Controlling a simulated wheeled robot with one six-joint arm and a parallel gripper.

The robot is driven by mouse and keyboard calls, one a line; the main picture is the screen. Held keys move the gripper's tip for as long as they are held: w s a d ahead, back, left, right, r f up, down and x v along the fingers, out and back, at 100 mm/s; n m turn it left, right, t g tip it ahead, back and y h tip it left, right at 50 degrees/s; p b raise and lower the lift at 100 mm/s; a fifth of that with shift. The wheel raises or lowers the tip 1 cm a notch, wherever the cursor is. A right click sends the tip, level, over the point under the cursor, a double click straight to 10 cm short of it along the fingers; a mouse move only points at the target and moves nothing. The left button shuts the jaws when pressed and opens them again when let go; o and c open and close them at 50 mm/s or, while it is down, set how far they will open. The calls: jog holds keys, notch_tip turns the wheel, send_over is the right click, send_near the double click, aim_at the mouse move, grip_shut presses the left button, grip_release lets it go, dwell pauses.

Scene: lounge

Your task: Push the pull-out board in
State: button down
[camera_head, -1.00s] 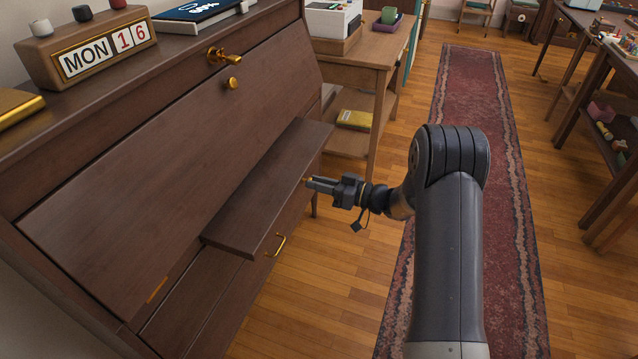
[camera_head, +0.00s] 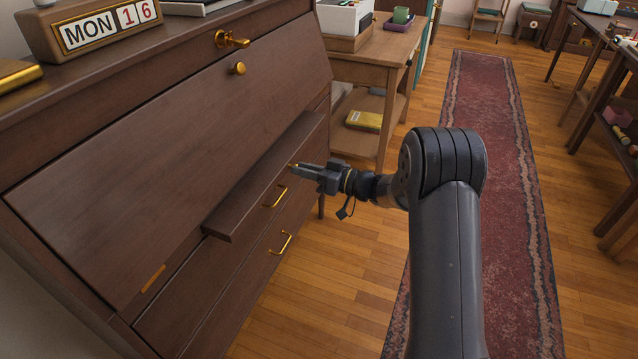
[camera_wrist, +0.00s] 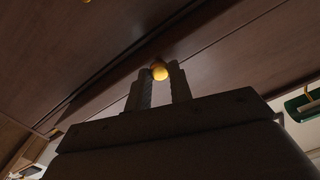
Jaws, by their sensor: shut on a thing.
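The pull-out board (camera_head: 262,176) is a dark brown wooden slab that sticks out a short way from the desk front, below the slanted lid. My gripper (camera_head: 294,168) is at the right part of the board's front edge. In the wrist view my gripper (camera_wrist: 160,84) has its two fingers shut on a small round brass knob (camera_wrist: 160,71). In the head view the fingers mostly hide this knob.
The desk's slanted lid (camera_head: 170,140) is closed above the board, with a brass knob (camera_head: 238,68) and a key handle (camera_head: 231,39). Drawers with brass pulls (camera_head: 280,243) lie below. A wooden side table (camera_head: 372,62) stands beyond the desk. The red rug (camera_head: 490,170) and floor to the right are clear.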

aim_at(289, 165)
jog(key=b+x, duration=0.1)
jog(key=x, duration=0.1)
jog(key=b+x, duration=0.3)
jog(key=x, duration=0.1)
jog(key=shift+a+f+b, duration=0.1)
jog(key=shift+f+b, duration=0.15)
jog(key=shift+b, duration=0.1)
jog(key=shift+w+a+r, duration=0.1)
jog(key=shift+w+a, duration=0.05)
jog(key=shift+a, duration=0.2)
jog(key=shift+a+r, duration=0.1)
jog(key=shift+r, duration=0.15)
jog(key=c, duration=1.3)
grip_release()
jog(key=shift+w+a, duration=0.1)
jog(key=shift+a, duration=0.05)
jog(key=shift+o, duration=0.2)
jog(key=v, duration=1.1)
